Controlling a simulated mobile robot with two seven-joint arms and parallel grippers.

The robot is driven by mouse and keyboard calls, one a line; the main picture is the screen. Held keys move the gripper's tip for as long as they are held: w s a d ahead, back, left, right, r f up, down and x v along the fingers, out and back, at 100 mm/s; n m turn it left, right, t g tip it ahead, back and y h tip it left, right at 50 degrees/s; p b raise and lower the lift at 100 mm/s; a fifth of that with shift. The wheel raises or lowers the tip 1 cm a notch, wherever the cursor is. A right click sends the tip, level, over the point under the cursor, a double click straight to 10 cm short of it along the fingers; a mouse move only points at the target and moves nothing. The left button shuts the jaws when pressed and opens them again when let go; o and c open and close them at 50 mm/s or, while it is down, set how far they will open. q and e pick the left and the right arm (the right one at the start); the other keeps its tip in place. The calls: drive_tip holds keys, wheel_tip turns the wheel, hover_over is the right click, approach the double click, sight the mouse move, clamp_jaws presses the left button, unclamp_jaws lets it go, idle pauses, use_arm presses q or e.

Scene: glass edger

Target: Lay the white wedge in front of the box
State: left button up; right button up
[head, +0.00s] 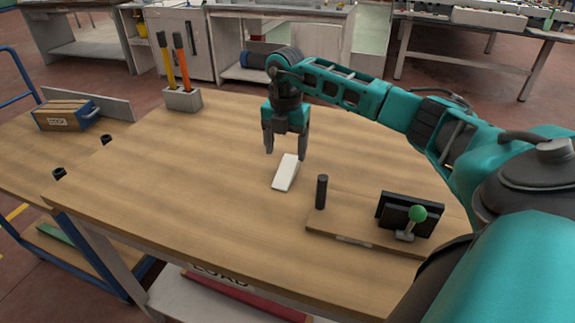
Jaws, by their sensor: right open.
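The white wedge (285,174) lies on the wooden table, near its middle. My right gripper (285,153) is above the wedge's far end, pointing down, with its two fingers apart and nothing held between them. Whether the fingers reach down beside the wedge or stay above it is hard to tell. A wooden box (62,116) with blue ends and a label stands at the far left, on a lower wooden top beside the table. My left gripper is not in view.
A grey block (182,99) holding yellow- and orange-handled tools stands at the table's back left. A grey panel (105,104) stands behind the box. The table's left half is clear.

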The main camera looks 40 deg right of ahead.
sight(286, 170)
drive_tip(key=f, duration=0.5)
drive_tip(key=shift+s+a+f, duration=0.2)
drive_tip(key=shift+s+f, duration=0.05)
drive_tip(key=shift+f, duration=0.15)
drive_tip(key=shift+r, duration=0.1)
drive_tip(key=c, duration=1.3)
drive_tip(key=shift+o, duration=0.2)
wheel_tip(286, 170, up, 20)
drive_tip(key=p, duration=0.1)
